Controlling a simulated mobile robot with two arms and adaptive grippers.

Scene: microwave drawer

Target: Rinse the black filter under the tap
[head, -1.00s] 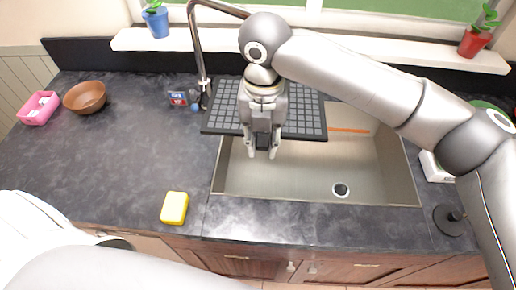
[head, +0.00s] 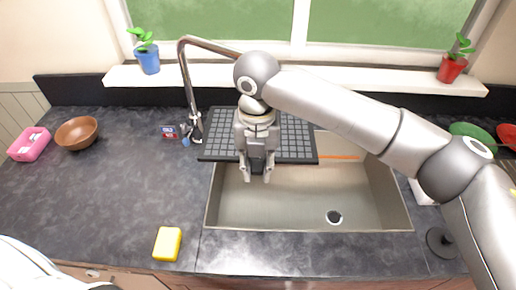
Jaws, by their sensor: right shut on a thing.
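The black filter (head: 297,140) is a flat dark panel with a grid of grey squares. It lies level across the back left of the sink (head: 300,200), overlapping the counter on the left. My right gripper (head: 256,176) hangs over its middle, shut on its front edge, and hides part of the grid. The tap (head: 186,80) rises behind the filter's left end; its spout runs right and passes behind my right arm, so the outlet is hidden. No water shows. My left gripper is out of view.
A yellow sponge (head: 167,243) lies on the counter left of the sink. A brown bowl (head: 77,133) and a pink container (head: 29,144) stand at the far left. Blue (head: 148,60) and red (head: 451,68) plant pots stand on the sill. The left counter is mostly clear.

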